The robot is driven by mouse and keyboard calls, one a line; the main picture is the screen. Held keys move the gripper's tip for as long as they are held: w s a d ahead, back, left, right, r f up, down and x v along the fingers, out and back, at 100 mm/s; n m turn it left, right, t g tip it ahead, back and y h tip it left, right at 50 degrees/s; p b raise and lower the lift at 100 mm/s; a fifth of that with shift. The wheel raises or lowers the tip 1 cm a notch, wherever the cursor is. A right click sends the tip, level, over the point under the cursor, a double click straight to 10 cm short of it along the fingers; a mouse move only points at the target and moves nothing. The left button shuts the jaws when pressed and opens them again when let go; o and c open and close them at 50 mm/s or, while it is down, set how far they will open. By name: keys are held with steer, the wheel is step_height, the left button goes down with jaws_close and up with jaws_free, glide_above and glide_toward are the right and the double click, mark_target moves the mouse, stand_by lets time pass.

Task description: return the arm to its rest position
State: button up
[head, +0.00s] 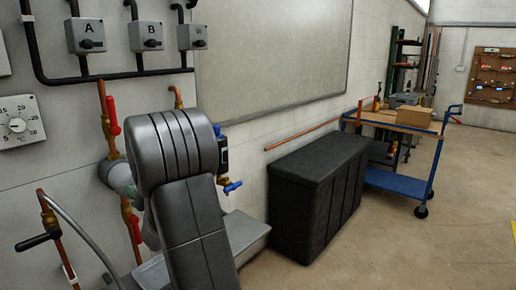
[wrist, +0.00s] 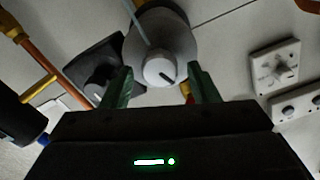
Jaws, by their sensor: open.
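My gripper (wrist: 161,86) shows in the wrist view with its two green fingers spread apart. A round grey knob (wrist: 158,72) with a dark pointer mark is framed between the fingertips, with a larger grey round body (wrist: 181,40) behind it. I cannot tell whether the fingers touch the knob. In the head view my own dark arm stands bent in front of the pipework wall, and my gripper is hidden behind it.
Copper pipes (wrist: 48,67) and a dark box with a knob (wrist: 97,82) lie close by in the wrist view. In the head view a thermostat dial (head: 17,122), a red lever (head: 112,116), a black chest (head: 312,195) and a blue trolley (head: 400,184) show. Floor at right is clear.

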steer(key=shift+s+d+n+p, duration=0.4)
steer(key=shift+s+d+n, duration=0.25)
steer(key=shift+n, duration=0.45)
steer(key=shift+s+d+n+p, duration=0.35)
steer(key=shift+s+d+n, duration=0.3)
steer(key=shift+n, duration=0.45)
steer(key=shift+d, duration=0.15)
